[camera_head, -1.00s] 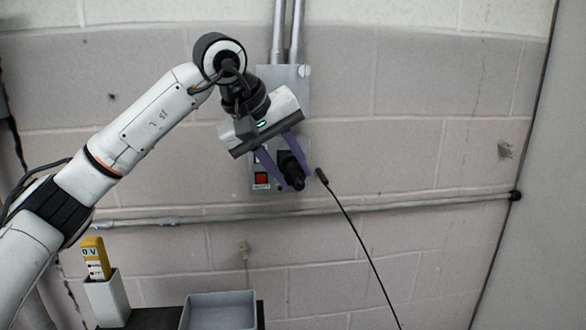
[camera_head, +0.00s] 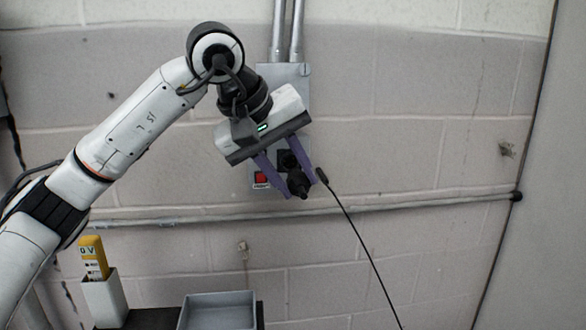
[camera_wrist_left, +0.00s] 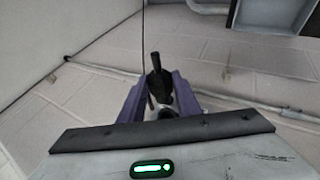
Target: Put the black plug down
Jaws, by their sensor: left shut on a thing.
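My left gripper (camera_head: 287,180) has purple fingers and is shut on the black plug (camera_head: 298,184). It holds the plug in front of the grey wall box (camera_head: 295,85), below a dark socket (camera_head: 288,158). The plug looks apart from the socket, though the gap is hard to judge. In the left wrist view the plug (camera_wrist_left: 156,72) stands between the purple fingers with its thin end pointing away from me. My right gripper is not in view.
A red switch (camera_head: 261,178) sits on the box. A thin black cable (camera_head: 352,225) with a thicker end hangs just right of the plug. Below are a grey tray (camera_head: 218,297) and a white holder (camera_head: 104,300) with a yellow meter (camera_head: 93,256). A conduit (camera_head: 400,205) crosses the wall.

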